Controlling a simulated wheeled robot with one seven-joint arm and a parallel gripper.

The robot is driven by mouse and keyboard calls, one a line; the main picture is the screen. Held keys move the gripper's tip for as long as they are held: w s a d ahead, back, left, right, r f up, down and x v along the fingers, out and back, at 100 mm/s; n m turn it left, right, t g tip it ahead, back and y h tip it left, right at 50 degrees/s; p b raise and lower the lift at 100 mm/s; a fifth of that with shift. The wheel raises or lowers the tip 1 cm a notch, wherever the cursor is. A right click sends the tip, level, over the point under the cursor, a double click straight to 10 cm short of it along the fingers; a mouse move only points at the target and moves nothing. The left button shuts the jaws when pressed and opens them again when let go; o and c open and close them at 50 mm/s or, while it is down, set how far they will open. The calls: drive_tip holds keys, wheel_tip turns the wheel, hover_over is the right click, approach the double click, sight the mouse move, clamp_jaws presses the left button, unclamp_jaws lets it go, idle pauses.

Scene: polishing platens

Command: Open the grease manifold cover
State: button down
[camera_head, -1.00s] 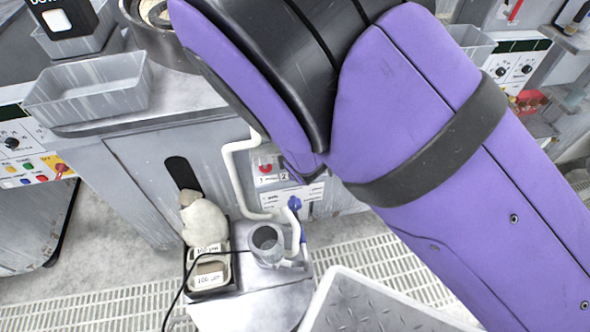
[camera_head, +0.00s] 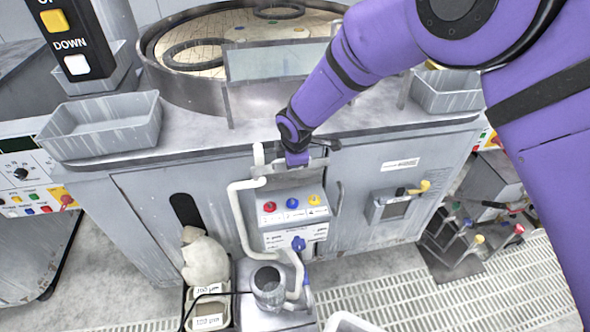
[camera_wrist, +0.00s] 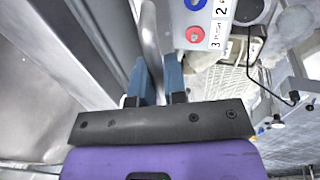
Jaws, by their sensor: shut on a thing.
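The grease manifold (camera_head: 292,225) is a pale box on the front of the grey cabinet, with red, blue and yellow fittings in a row and a blue knob below. Its grey cover (camera_head: 272,181) stands raised above the fittings, which are exposed. My gripper (camera_head: 297,164) is at the cover's upper part, reaching down from above. In the wrist view my gripper (camera_wrist: 154,80) has its two blue-grey fingers on either side of the cover's thin grey plate (camera_wrist: 151,35). The red and blue fittings show beside it. The exact contact is hard to see.
A polishing platen (camera_head: 185,50) and a grey tray (camera_head: 103,126) are above. A valve box (camera_head: 388,207) is to the right.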

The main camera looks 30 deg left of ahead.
drive_tip(key=shift+w+a+r, duration=0.3)
drive_tip(key=shift+w+a, duration=0.3)
drive_tip(key=shift+w, duration=0.05)
drive_tip(key=shift+w+a+r, duration=0.3)
drive_tip(key=shift+w+a, duration=0.25)
drive_tip(key=shift+w, duration=0.1)
drive_tip(key=c, duration=1.2)
unclamp_jaws()
drive_tip(key=v, duration=1)
drive_tip(key=shift+r, duration=0.4)
drive_tip(key=shift+s+d, duration=0.1)
